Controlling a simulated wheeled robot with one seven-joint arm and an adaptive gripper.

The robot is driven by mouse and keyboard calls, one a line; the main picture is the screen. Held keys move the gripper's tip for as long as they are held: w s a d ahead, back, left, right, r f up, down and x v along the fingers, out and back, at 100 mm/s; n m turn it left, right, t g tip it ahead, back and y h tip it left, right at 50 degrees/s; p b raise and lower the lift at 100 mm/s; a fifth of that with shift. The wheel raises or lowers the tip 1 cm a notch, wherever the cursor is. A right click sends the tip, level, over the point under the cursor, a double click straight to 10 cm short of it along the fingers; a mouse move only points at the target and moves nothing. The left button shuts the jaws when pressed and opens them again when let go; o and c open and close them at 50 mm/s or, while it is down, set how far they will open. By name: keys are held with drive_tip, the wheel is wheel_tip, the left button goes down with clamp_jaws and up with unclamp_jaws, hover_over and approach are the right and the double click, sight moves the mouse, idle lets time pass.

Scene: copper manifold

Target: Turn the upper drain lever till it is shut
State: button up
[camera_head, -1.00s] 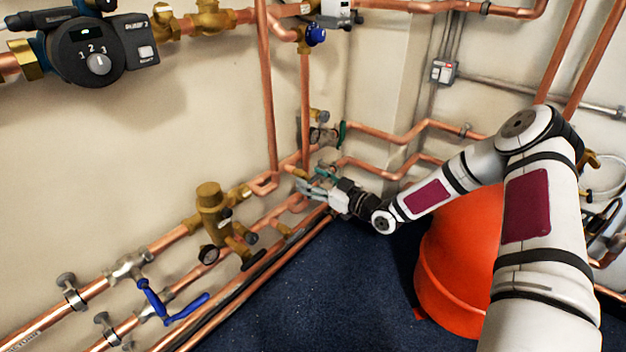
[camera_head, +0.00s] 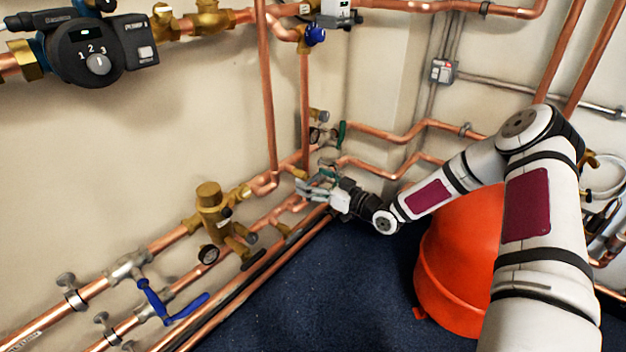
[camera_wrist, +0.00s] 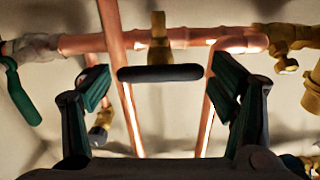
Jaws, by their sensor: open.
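In the wrist view, a lever with a black bar handle (camera_wrist: 160,73) sits on a brass stem (camera_wrist: 158,30) at a horizontal copper pipe. I take it for the upper drain lever. Its bar lies level in that picture, roughly along the pipe. My gripper (camera_wrist: 160,90) is open, with one green-padded finger to the left of the bar and one to the right, both apart from it in the picture. In the head view my gripper (camera_head: 312,187) is low by the corner pipes, and the lever cannot be made out clearly there.
A green lever (camera_wrist: 20,95) hangs at the left of the wrist view. Two copper pipes (camera_wrist: 122,75) run behind the bar. In the head view, a blue lever (camera_head: 165,305) is at lower left, an orange bin-like object (camera_head: 455,260) stands beside my arm, and dark floor (camera_head: 310,290) is clear.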

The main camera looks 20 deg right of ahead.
drive_tip(key=v, duration=1.1)
drive_tip(key=shift+s+d, duration=0.15)
drive_tip(key=shift+s, duration=0.1)
